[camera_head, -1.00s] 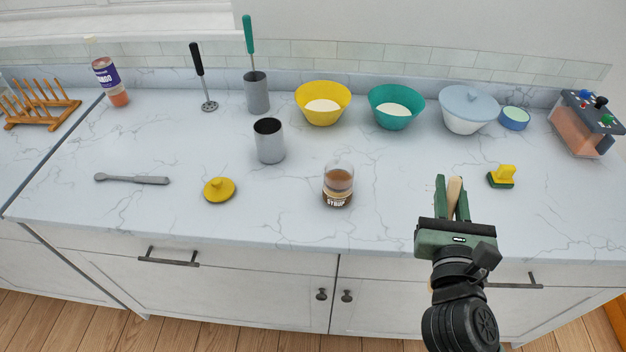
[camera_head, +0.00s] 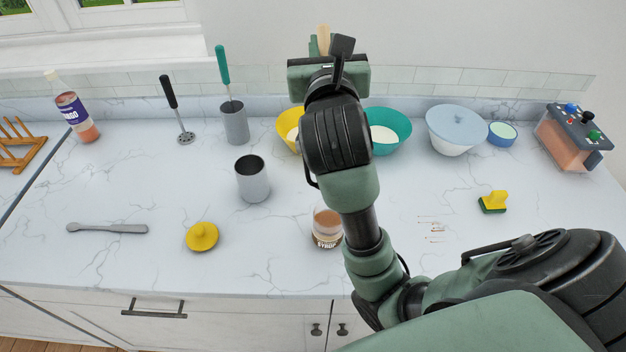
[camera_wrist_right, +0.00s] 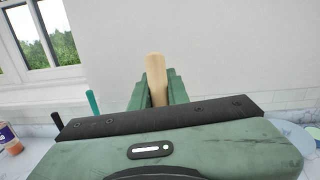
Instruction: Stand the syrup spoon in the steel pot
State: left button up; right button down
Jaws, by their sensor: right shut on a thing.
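My right gripper (camera_head: 322,45) is raised high over the back of the counter, in front of the wall, with its fingers shut on a light wooden handle, apparently the syrup spoon (camera_head: 324,33). The handle also shows between the fingers in the right wrist view (camera_wrist_right: 156,75); the spoon's other end is hidden. An empty grey metal pot (camera_head: 253,180) stands upright mid-counter, left of and nearer than the gripper. A similar grey pot (camera_head: 235,125) behind it holds a green-handled utensil (camera_head: 222,65). My left gripper is not in view.
A syrup jar (camera_head: 326,228) stands beside my forearm, with brown drips (camera_head: 433,229) to its right. A yellow bowl (camera_head: 288,125) is partly hidden by my arm; a teal bowl (camera_head: 388,130) is right of it. A yellow lid (camera_head: 202,237) lies in front.

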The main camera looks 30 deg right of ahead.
notch_tip(320, 180, down, 19)
jog(key=b, duration=0.1)
jog(key=shift+s+d, duration=0.1)
dwell(0.3)
